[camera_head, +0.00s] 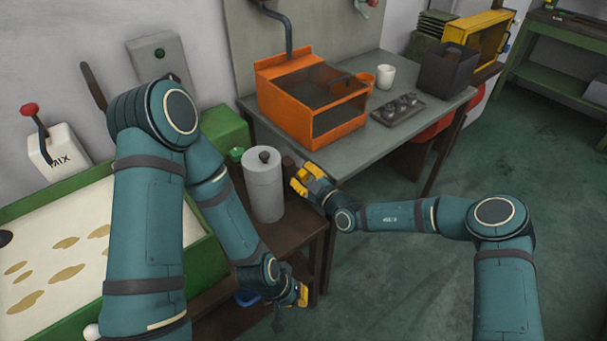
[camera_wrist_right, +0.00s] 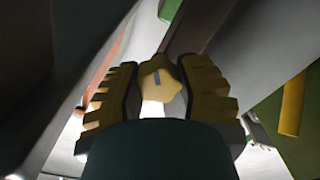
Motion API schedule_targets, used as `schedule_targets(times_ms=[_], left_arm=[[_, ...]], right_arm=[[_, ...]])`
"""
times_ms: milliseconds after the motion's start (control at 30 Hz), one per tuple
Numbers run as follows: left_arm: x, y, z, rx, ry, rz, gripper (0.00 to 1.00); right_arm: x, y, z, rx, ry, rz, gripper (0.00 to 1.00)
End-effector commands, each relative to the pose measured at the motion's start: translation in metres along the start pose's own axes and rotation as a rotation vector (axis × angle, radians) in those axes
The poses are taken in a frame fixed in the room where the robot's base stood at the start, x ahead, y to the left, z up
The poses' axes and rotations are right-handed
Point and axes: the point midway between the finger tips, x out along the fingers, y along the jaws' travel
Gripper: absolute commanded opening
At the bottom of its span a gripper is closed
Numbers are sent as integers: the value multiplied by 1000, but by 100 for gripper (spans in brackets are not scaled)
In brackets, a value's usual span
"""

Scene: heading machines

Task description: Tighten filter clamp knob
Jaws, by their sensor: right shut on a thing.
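The clamp knob (camera_wrist_right: 160,82) is a small yellow, lobed knob with a dark mark on its face, seen in the right wrist view. It sits between the two ridged yellow-and-black fingers of my right gripper (camera_head: 304,180), which is shut on it. In the head view this gripper is right of the grey cylinder (camera_head: 264,188), and I cannot make out the knob there. My left gripper (camera_head: 297,294) hangs low beside the dark wooden stand, away from the knob. I cannot see whether its fingers are open or shut.
The grey cylinder stands on the dark stand (camera_head: 312,221) near a green-capped bottle (camera_head: 237,156). A green-framed bed (camera_head: 110,230) lies left. An orange bin (camera_head: 320,122), white cup (camera_head: 385,76) and dark tray (camera_head: 398,112) rest on the bench behind. Floor at right (camera_head: 390,280) is clear.

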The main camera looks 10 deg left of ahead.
Motion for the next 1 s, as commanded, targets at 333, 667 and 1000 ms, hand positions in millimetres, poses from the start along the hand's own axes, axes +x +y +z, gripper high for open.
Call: schedule_targets(times_ms=[333, 667, 1000], left_arm=[[-27, 10, 2, -2, -12, 1, 0], [-44, 16, 3, -3, -19, 1, 0], [-49, 18, 0, -5, -11, 0, 0]], right_arm=[[1, 0, -4, -218, 1, -1, 0], [1, 0, -2, -434, 2, 0, 0], [1, -2, -1, -532, 3, -1, 0]])
